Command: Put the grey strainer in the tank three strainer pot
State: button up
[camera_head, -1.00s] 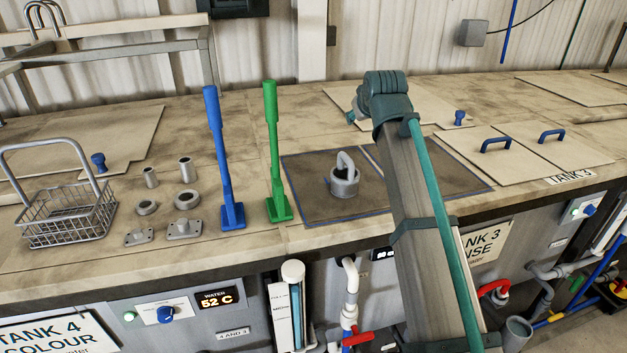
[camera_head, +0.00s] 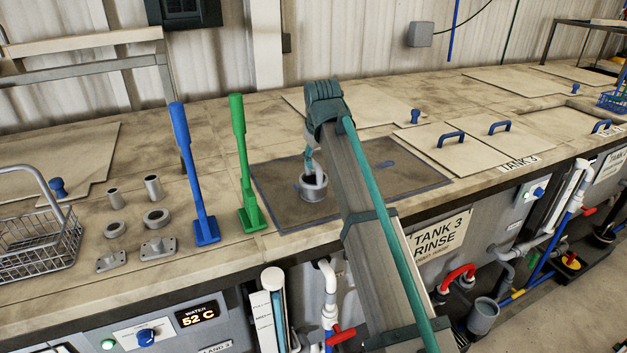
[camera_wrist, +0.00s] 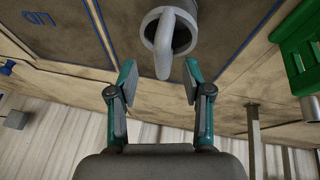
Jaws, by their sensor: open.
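The grey strainer (camera_head: 313,188), a round cup with an arched handle, stands on the dark blue-edged panel left of my arm. In the wrist view the strainer (camera_wrist: 158,32) is at the top, its handle pointing down between my fingers. My gripper (camera_wrist: 158,80) is open, one finger on each side of the handle's end, with gaps visible.
A green lever (camera_head: 243,165) and a blue lever (camera_head: 193,175) stand upright left of the strainer. Small grey fittings (camera_head: 156,217) and a wire basket (camera_head: 38,235) are further left. Lids with blue handles (camera_head: 451,138) lie to the right. Pipes run below the counter edge.

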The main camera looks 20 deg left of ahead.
aim_at(317, 164)
jog(key=shift+p+x, duration=1.25)
jog(key=shift+x, duration=1.35)
jog(key=shift+s, duration=0.1)
grip_shut()
